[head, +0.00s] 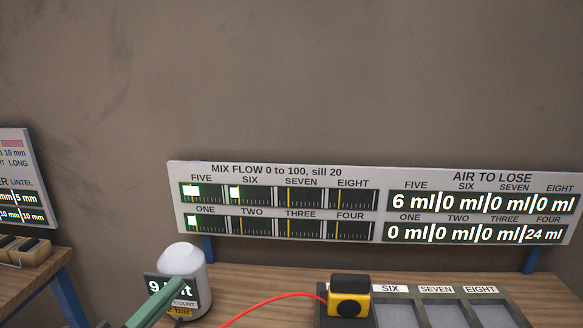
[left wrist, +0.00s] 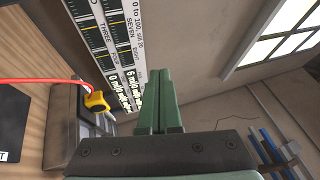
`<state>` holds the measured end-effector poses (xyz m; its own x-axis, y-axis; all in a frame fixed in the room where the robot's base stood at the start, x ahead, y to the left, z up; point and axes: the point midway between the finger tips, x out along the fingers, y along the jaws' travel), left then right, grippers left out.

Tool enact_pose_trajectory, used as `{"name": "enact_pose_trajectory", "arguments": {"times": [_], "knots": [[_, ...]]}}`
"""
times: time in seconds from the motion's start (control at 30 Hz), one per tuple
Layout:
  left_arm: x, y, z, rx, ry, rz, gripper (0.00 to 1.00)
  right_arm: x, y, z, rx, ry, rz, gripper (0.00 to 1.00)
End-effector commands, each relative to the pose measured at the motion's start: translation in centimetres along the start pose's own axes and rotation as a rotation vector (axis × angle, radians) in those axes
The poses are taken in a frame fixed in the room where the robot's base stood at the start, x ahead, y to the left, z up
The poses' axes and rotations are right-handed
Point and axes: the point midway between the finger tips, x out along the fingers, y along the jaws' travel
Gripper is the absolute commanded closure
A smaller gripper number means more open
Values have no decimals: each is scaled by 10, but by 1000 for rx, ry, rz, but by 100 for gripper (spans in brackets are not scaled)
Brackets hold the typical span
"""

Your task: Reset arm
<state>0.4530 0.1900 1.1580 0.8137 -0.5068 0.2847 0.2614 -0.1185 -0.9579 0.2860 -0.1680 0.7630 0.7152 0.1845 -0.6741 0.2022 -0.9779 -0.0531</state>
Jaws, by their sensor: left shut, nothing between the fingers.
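My left gripper (head: 184,287) reaches in from the bottom left of the head view, its green fingers in front of a white rounded device with a display. In the left wrist view the green fingers (left wrist: 160,103) are together, with nothing held between them. The fingers partly cover the device's display. My right gripper is in neither view.
The white device (head: 184,262) stands on the wooden table (head: 235,284). A yellow and black unit (head: 349,297) with a red cable (head: 268,304) sits at a grey compartment tray (head: 480,318). A readout panel (head: 375,205) stands behind. Another bench (head: 40,285) is at left.

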Motion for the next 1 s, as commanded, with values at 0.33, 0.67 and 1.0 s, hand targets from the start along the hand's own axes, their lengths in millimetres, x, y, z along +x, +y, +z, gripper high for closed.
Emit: {"name": "enact_pose_trajectory", "arguments": {"times": [0.33, 0.67, 1.0], "knots": [[-77, 36, 82, -628, -737, -128, 100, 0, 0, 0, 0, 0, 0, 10], [-188, 168, 28, -1114, -1318, 323, 100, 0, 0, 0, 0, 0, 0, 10], [-248, 210, -71, -1341, -1495, 787, 100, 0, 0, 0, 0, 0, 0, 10]]}}
